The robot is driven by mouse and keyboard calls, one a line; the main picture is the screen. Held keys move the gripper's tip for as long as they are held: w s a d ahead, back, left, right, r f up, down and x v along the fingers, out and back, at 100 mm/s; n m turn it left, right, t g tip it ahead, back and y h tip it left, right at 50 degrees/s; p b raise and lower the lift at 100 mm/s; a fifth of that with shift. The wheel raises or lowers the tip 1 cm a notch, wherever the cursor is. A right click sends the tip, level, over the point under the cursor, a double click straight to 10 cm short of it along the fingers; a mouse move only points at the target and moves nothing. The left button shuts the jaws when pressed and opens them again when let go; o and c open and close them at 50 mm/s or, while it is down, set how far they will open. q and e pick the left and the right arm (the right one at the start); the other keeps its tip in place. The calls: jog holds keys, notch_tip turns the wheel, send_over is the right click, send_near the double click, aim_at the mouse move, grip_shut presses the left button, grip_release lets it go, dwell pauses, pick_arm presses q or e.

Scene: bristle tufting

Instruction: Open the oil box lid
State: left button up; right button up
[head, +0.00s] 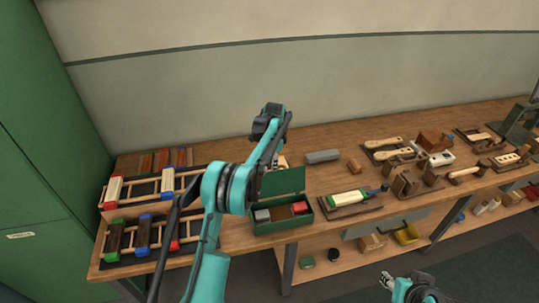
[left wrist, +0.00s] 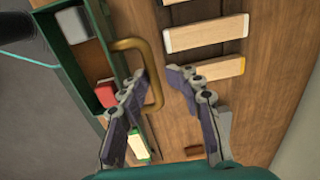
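The green oil box (head: 284,225) stands near the front edge of the bench, its lid (head: 283,181) raised upright along the back and its inside showing. In the left wrist view the box (left wrist: 72,62) is at the left, with the lid edge-on and its brass handle (left wrist: 155,85) sticking out. My left gripper (left wrist: 156,74) is open, its fingertips on either side of the handle's outer bar; contact cannot be told.
The box holds a grey block (head: 262,215) and red blocks (head: 300,208). A wooden rack (head: 125,188) with brush blocks is left of it. A green-and-cream brush (head: 349,198) lies close on the right. Wooden tools fill the bench farther right.

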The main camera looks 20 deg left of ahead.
pick_arm(q)
jog(key=shift+w+a+r+p, duration=0.2)
jog(key=shift+w+a+p, duration=0.35)
jog(key=shift+w+a, duration=0.4)
jog(key=o, duration=0.4)
jog(key=shift+w+a+p, duration=0.2)
jog(key=shift+w+p, duration=0.1)
jog(key=shift+w, duration=0.2)
jog(key=o, duration=0.4)
jog(key=shift+w+a+r+p, duration=0.15)
jog(key=shift+w+a+p, duration=0.2)
jog(key=shift+w+p, duration=0.3)
jog(key=shift+w+a+p, duration=0.15)
jog(key=shift+p, duration=0.25)
jog(key=shift+c, duration=1)
jog(key=shift+w+a+p, duration=0.25)
jog(key=shift+p, duration=0.05)
jog(key=c, duration=0.6)
jog(key=shift+w+a+f+p, duration=0.1)
jog(key=shift+w+f+p, duration=0.15)
jog(key=shift+f+p, duration=0.25)
